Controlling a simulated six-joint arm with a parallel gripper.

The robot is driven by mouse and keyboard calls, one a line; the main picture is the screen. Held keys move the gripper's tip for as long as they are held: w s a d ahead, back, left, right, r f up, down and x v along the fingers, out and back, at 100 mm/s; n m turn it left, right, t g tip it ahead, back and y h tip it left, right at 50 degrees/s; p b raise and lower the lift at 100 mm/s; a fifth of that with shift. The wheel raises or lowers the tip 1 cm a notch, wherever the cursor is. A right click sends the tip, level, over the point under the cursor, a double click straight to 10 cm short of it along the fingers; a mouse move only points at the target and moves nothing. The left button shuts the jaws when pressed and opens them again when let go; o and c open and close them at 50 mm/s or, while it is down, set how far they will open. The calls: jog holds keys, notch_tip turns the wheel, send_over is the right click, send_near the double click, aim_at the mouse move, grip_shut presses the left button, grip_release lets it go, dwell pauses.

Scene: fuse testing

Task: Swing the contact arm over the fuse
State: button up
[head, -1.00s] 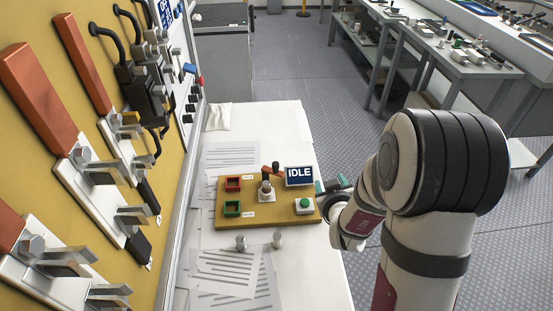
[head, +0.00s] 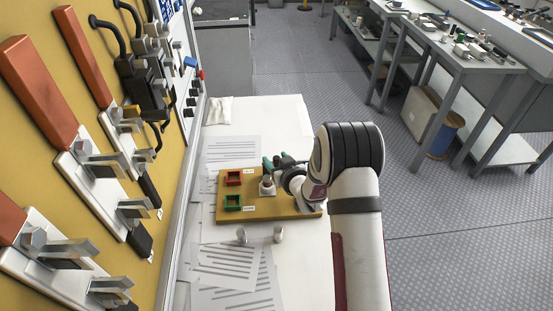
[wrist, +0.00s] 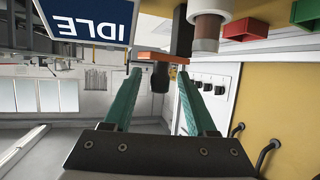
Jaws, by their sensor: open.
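The contact arm is an orange bar (wrist: 150,56) with a black knob (wrist: 160,78), seen in the wrist view beside a dark post (wrist: 183,25). My gripper (wrist: 158,73) is open, with one teal fingertip on each side of the knob; I cannot tell whether they touch it. A grey and brown fuse (wrist: 208,25) stands upright beside the post. The fuse (head: 267,181) also shows in its white holder on the yellow test board (head: 245,211) in the head view. There my gripper (head: 275,162) and arm hide the contact arm, screen and green button.
An IDLE screen (wrist: 88,17) is close by in the wrist view. A red tray (head: 233,178) and a green tray (head: 233,201) are on the board's left. Two metal cylinders (head: 241,236) (head: 278,234) stand in front of it. A switch panel (head: 75,130) rises on the left.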

aim_at(273, 162)
jog(key=shift+w, duration=0.1)
grip_shut()
dwell(0.5)
jog(key=m+h, duration=0.2)
jog(key=h, duration=0.1)
jog(key=shift+s+a+m+t, duration=0.4)
jog(key=m+h, duration=0.2)
jog(key=h, duration=0.1)
jog(key=a+m+h, duration=0.1)
jog(key=shift+s+m+g, duration=0.25)
jog(key=shift+m+g, duration=0.05)
jog(key=m+h, duration=0.1)
jog(key=h, duration=0.1)
jog(key=m+g+h, duration=0.1)
jog(key=m, duration=0.1)
jog(key=shift+s+a+h, duration=0.15)
jog(key=shift+a+h, duration=0.25)
jog(key=shift+a+m+g+h, duration=0.2)
jog(key=shift+m+g+h, duration=0.9)
jog(key=shift+m, duration=0.2)
